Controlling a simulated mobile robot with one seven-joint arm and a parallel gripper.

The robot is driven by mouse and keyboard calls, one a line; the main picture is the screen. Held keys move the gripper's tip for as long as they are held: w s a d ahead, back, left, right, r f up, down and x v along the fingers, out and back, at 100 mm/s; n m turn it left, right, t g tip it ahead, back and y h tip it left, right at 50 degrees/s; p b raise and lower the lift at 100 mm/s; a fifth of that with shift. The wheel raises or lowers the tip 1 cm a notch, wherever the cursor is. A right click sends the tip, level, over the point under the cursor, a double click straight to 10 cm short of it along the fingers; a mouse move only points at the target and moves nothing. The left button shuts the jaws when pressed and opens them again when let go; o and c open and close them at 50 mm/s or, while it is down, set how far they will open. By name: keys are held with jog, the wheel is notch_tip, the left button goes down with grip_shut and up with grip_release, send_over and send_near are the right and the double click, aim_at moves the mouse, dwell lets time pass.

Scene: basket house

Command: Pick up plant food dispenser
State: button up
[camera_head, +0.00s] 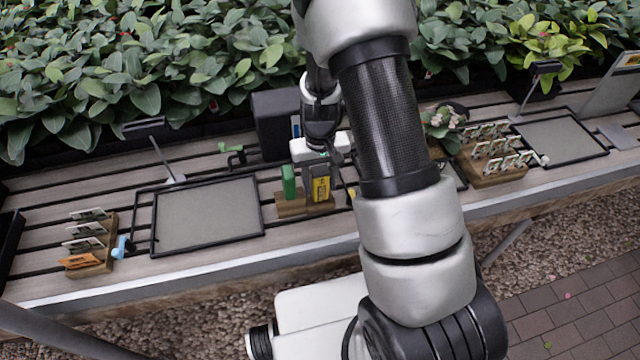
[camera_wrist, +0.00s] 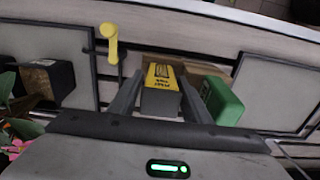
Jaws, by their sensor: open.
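A small dark grey box with a yellow label (camera_head: 321,188), which looks like the plant food dispenser, stands upright in a wooden block (camera_head: 290,209) on the slatted bench. My gripper (camera_head: 325,163) is above it, pointing down. In the wrist view the box (camera_wrist: 160,103) lies between the two fingers of my open gripper (camera_wrist: 160,80). Its top faces the camera, with a finger on each side. I cannot tell whether either finger touches it.
A green box (camera_head: 289,182) stands beside the dispenser, close to one finger in the wrist view (camera_wrist: 222,100). A yellow-handled tool (camera_wrist: 110,40) is on the other side. A black-framed tray (camera_head: 208,215) and seed-packet holder (camera_head: 90,262) lie left; another packet holder (camera_head: 490,172) lies right.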

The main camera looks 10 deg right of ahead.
jog(key=c, duration=0.9)
notch_tip(320, 180, up, 10)
jog(key=shift+r+p, duration=0.1)
jog(key=shift+p, duration=0.25)
